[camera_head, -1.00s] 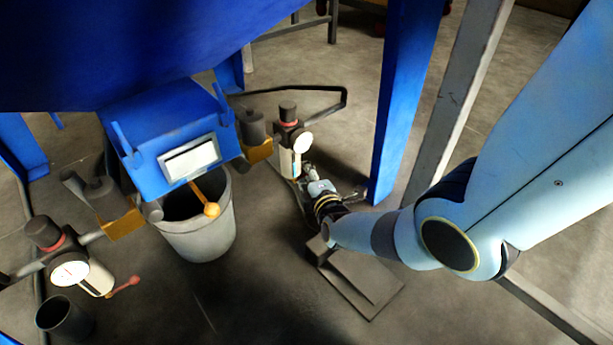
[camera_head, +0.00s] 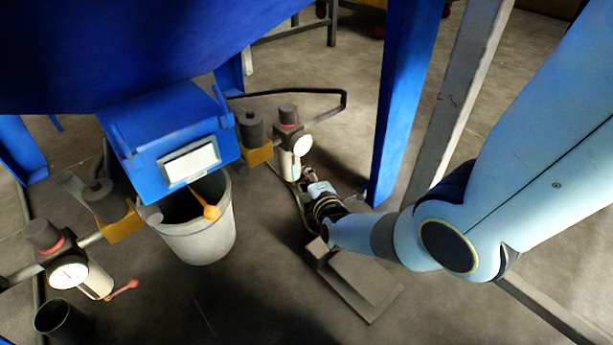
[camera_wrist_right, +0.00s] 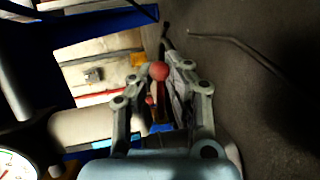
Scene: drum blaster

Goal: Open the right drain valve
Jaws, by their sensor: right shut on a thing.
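The right filter unit (camera_head: 290,162), with a pale bowl, a white gauge (camera_head: 303,145) and a dark knob on top, stands right of the bucket in the head view. My right gripper (camera_head: 307,175) is low beside its bowl. In the right wrist view, my right gripper (camera_wrist_right: 162,78) is shut on the red ball-ended drain valve lever (camera_wrist_right: 159,70), which shows between its fingertips. The valve body is mostly hidden behind the fingers. My left gripper is not in view.
A left filter unit (camera_head: 95,282) has a red drain lever (camera_head: 125,288). A blue post (camera_head: 400,100) and a grey floor pedal (camera_head: 360,280) are close to my right arm.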

